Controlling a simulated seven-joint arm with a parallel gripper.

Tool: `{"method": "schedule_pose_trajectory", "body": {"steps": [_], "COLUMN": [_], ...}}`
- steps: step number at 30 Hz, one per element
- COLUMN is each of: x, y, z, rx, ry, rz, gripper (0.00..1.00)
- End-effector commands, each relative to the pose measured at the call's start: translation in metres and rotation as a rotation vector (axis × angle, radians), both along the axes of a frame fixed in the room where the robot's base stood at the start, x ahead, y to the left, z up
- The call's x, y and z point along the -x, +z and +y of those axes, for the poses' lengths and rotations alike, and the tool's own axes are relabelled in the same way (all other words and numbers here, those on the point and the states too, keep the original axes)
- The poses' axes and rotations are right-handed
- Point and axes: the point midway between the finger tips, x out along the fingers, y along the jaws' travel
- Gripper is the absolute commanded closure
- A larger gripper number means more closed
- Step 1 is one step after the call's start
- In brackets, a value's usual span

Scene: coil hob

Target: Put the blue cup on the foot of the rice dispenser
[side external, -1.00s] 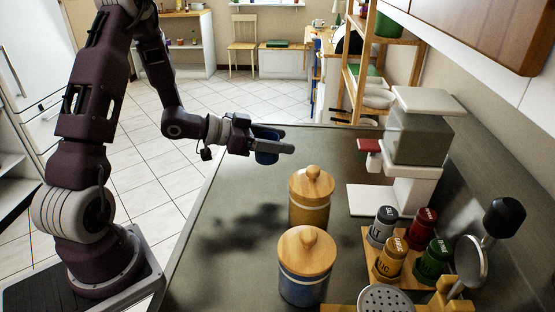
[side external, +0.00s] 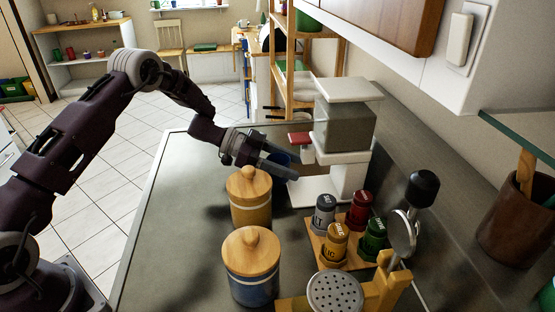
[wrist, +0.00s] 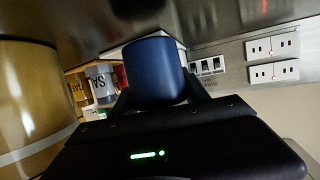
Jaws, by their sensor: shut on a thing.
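The blue cup (side external: 281,157) is held between the fingers of my gripper (side external: 277,166), which is shut on it; the near finger hides part of the cup. In the wrist view the cup (wrist: 155,70) fills the middle, between the finger tips. The rice dispenser (side external: 345,127) has a grey body, a white lid and a red lever (side external: 299,139). Its white foot (side external: 316,192) lies flat on the counter. My gripper is at the foot's left edge, close to the lever in the picture. I cannot tell the cup's exact height over the foot.
A yellow canister (side external: 249,205) and a blue canister (side external: 251,278), both with wooden lids, stand left of the foot. A wooden rack (side external: 320,250) with several spice jars is in front of it. The counter (side external: 185,200) is clear at left.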

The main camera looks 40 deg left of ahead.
Motion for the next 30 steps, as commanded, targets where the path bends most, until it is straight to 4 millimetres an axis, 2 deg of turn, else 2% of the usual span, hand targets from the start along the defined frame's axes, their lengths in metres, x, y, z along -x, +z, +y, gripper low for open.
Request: {"method": "schedule_pose_trajectory", "body": {"steps": [18, 24, 30], "x": [-0.011, -0.014, -0.014], "y": [-0.004, -0.005, -0.005], "z": [-0.062, -0.073, -0.075], "rx": [0.0, 0.001, 0.001], "ry": [0.0, 0.002, 0.002], "rz": [-0.001, -0.001, -0.001], "gripper": [0.86, 0.86, 0.86]}}
